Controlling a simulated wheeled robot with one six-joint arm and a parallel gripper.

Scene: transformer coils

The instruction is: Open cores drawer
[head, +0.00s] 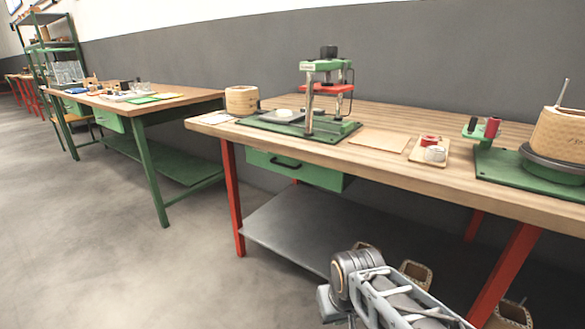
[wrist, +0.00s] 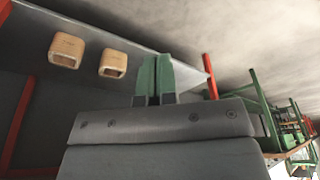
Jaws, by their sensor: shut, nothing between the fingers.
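A green drawer (head: 296,170) with a dark bar handle (head: 285,162) hangs under the left part of the near wooden workbench (head: 330,150). It looks shut, and no label on it is readable. More green drawer fronts (head: 110,118) show under the far left bench. My gripper (wrist: 154,78) shows in the wrist view with its two green fingers together and nothing between them. In the head view my arm is low at the bottom, in front of the bench, right of and apart from the drawer; the fingertips do not show clearly there.
The bench has red legs (head: 231,195) and a grey lower shelf (head: 290,232). Two hollow tan cores (wrist: 66,50) (wrist: 113,63) sit on it in the wrist view. A green press (head: 325,95) stands on the bench above the drawer. The floor left of the bench is clear.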

